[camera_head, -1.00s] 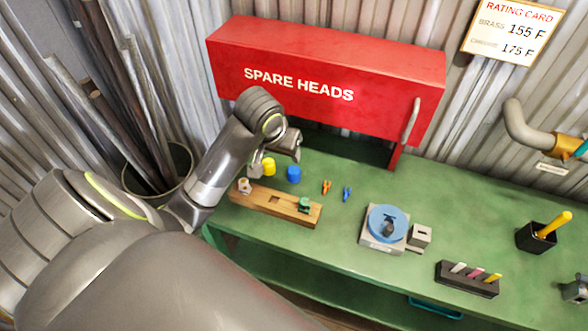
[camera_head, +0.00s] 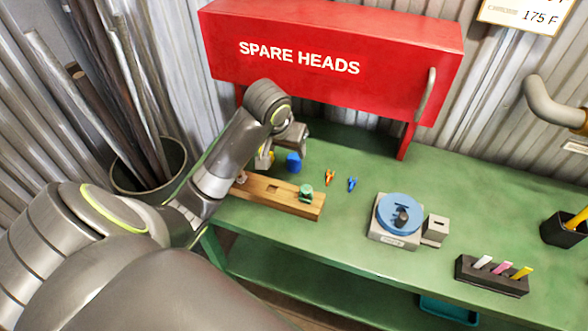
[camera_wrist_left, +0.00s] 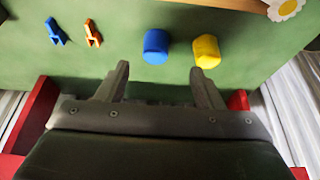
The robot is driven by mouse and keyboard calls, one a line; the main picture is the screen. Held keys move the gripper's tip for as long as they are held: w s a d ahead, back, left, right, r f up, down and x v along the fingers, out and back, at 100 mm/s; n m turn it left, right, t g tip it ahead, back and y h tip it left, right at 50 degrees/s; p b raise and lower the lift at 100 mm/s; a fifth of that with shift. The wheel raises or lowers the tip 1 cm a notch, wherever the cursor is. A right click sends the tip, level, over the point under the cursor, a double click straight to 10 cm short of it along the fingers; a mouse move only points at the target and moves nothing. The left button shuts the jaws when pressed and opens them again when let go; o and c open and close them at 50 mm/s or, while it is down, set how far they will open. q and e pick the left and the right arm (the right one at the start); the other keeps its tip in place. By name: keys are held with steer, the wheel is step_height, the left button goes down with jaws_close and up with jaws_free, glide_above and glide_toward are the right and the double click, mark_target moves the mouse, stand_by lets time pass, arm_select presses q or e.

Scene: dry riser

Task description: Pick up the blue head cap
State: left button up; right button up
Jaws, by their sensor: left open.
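The blue head cap (camera_head: 293,162) stands on the green bench below the red cabinet. In the left wrist view the blue cap (camera_wrist_left: 156,46) lies just beyond my fingertips, roughly between their lines, and is not touched. A yellow cap (camera_wrist_left: 206,51) stands beside it, and in the head view it is mostly hidden behind my gripper. My left gripper (camera_wrist_left: 160,72) is open and empty, with its two fingers apart. In the head view my left gripper (camera_head: 268,154) is partly hidden by its own wrist, just left of the blue cap. My right gripper is not in view.
A wooden block (camera_head: 285,203) holds a green-topped part (camera_head: 306,193). Orange (camera_head: 329,177) and blue (camera_head: 352,184) small clips lie right of the cap. A scale with a blue plate (camera_head: 385,220) stands further right.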

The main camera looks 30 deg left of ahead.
mark_target(293, 159)
arm_select(q)
steer(key=shift+b+x, duration=1.35)
steer(key=shift+x, duration=0.15)
steer(key=b+x, duration=0.2)
steer(key=shift+w+d+f+b, duration=0.2)
steer(key=shift+w+f+b, duration=0.05)
steer(key=shift+f+b, duration=0.15)
steer(key=shift+w+f+b, duration=0.2)
steer(key=shift+f+b, duration=0.05)
steer(key=shift+b, duration=0.1)
steer(key=shift+b+x, duration=0.35)
steer(key=shift+x, duration=0.5)
steer(key=c, duration=1)
